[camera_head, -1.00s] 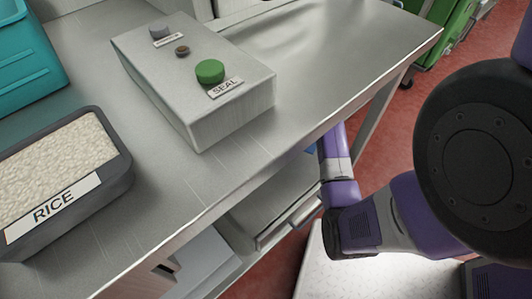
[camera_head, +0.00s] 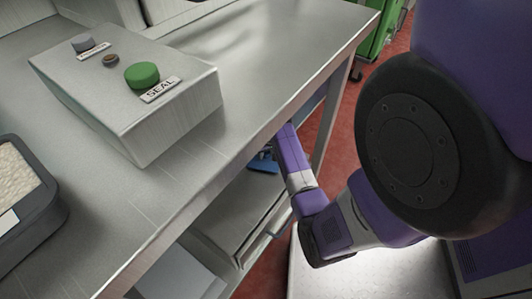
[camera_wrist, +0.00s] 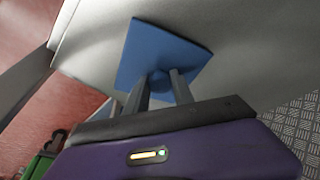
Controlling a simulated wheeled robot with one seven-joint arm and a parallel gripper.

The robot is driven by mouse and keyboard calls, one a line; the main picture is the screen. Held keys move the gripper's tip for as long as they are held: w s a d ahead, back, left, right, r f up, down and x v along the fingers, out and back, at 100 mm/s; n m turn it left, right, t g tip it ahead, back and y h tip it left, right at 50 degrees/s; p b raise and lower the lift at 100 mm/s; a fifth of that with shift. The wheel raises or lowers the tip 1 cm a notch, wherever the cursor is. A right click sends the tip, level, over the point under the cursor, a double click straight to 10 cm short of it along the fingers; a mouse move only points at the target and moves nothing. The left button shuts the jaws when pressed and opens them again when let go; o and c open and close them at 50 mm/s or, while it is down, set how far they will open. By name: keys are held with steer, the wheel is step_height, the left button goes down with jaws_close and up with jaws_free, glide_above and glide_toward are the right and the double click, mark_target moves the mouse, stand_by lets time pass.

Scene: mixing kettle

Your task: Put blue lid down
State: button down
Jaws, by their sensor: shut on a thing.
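The blue lid (camera_wrist: 158,52) is a flat square plate with a round knob on it, seen in the wrist view. My gripper (camera_wrist: 162,88) is shut on the lid's knob, with a finger on either side of it. In the head view a small part of the blue lid (camera_head: 263,163) shows below the table's edge, beyond my arm. The table edge and my arm hide the rest of it there, and my fingers are not visible in that view.
A steel table (camera_head: 225,165) carries a box with a green SEAL button (camera_head: 142,76) and a rice tub (camera_head: 45,205) at left. A green cart (camera_head: 375,45) stands behind on the red floor.

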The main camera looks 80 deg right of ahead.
steer(key=shift+f, duration=0.1)
steer(key=c, duration=1.1)
jaws_free()
